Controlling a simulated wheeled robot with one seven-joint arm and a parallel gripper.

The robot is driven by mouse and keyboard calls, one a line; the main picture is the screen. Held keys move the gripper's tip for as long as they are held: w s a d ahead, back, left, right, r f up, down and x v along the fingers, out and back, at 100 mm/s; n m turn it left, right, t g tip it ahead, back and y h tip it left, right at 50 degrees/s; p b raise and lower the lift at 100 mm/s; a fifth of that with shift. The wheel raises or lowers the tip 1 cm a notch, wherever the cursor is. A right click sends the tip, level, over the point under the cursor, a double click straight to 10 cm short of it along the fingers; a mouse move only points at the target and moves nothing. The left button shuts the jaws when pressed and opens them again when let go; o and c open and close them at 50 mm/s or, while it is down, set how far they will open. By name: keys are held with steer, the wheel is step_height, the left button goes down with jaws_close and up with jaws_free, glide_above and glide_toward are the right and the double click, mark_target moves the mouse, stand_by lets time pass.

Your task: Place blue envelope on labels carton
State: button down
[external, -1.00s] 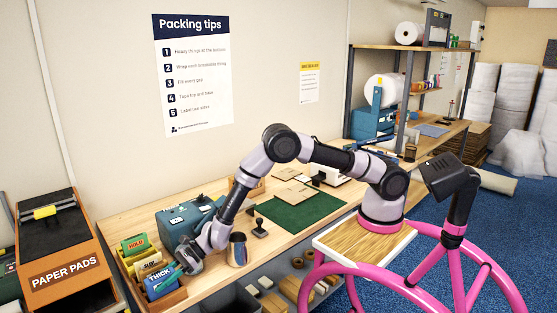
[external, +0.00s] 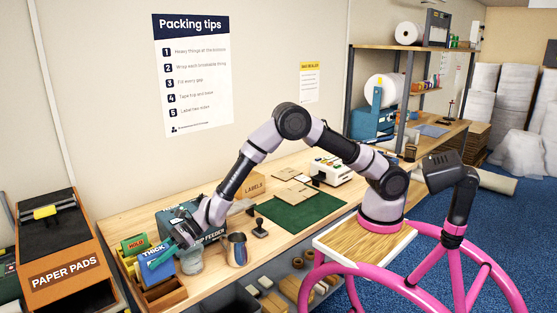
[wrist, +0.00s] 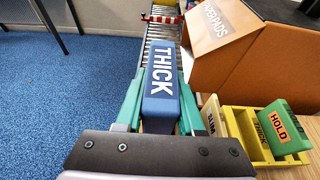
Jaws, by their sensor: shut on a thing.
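The blue envelope (external: 158,264), marked THICK, is upright in my gripper (external: 168,246), above the wooden sorting rack at the left of the bench. In the wrist view the blue envelope (wrist: 162,75) is between the two green fingers of my gripper (wrist: 160,112), which are shut on it. The labels carton (external: 255,185), a brown box marked LABELS, stands at the back of the bench, right of my gripper and apart from it. My arm hides part of its left side.
The rack (external: 166,295) holds a green HOLD envelope (external: 134,243); the yellow compartments show in the wrist view (wrist: 262,148). A grey jar (external: 188,260), a metal cup (external: 237,249), a stamp (external: 260,228) and the blue feeder (external: 178,218) stand nearby.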

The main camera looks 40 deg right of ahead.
step_height(320, 180, up, 15)
steer(key=w+d+m+t, duration=0.2)
steer(key=w+d, duration=0.9)
steer(key=w, duration=0.2)
steer(key=w+d+m+t, duration=0.2)
steer(key=w+d+t, duration=0.1)
steer(key=w+d, duration=0.95)
steer(key=w+d+m+t+h, duration=0.15)
steer(key=w+d, duration=0.35)
steer(key=d, duration=0.9)
steer(key=w+d+m+t+h, duration=0.15)
steer(key=w+d, duration=0.45)
steer(key=d, duration=0.8)
steer(key=w+d+m+t+h, duration=0.15)
steer(key=w+d, duration=0.35)
steer(key=d, duration=0.9)
steer(key=shift+m, duration=0.25)
steer(key=shift+a+f, duration=0.2)
steer(key=shift+f, duration=3.55)
steer(key=shift+a+f, duration=0.15)
steer(key=shift+f, duration=3.55)
steer(key=shift+s+f, duration=0.1)
steer(key=shift+f, duration=0.05)
steer(key=c, duration=0.5)
jaws_free()
